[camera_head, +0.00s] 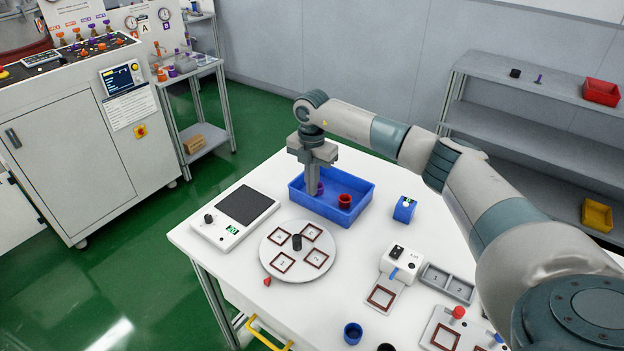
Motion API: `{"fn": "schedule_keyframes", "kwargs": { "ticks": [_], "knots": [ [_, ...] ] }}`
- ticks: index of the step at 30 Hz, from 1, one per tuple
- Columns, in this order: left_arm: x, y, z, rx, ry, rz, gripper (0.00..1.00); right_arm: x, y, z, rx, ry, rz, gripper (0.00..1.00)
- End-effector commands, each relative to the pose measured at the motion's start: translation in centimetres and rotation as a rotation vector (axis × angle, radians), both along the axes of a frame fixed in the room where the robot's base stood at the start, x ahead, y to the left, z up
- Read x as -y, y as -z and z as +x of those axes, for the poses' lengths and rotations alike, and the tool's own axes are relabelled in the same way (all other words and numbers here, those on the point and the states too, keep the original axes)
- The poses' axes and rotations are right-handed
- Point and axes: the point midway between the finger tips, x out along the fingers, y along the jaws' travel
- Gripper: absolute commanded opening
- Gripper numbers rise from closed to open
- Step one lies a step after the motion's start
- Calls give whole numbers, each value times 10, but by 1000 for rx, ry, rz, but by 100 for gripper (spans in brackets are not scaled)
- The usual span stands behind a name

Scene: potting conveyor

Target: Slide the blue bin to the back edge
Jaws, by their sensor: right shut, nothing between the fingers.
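The blue bin (357,207) is a shallow open tray near the back edge of the white table (220,267). A red cup (345,201) stands inside it on the right, and a purple piece (319,188) shows inside beside my gripper. My right gripper (311,191) points down into the bin at its left part, shut with nothing held. The fingertips are close to the purple piece; I cannot tell whether they touch it or a bin wall. My left gripper is out of view.
In front of the bin is a round plate (270,247) with square frames. A white device (402,262) and grey tray (447,283) are farther right. Grey shelves (530,139) stand behind.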

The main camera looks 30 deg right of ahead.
Motion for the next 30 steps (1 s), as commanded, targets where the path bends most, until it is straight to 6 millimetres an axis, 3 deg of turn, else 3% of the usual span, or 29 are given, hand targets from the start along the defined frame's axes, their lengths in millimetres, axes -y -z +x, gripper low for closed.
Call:
{"fn": "schedule_keyframes", "kwargs": {
  "ticks": [9,15,30],
  "knots": [
    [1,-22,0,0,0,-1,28,0,47,-1,-5,0,0,0],
    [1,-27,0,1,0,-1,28,-1,66,0,-3,0,1,0],
    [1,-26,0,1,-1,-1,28,1,72,0,-1,0,0,0]
  ]
}}
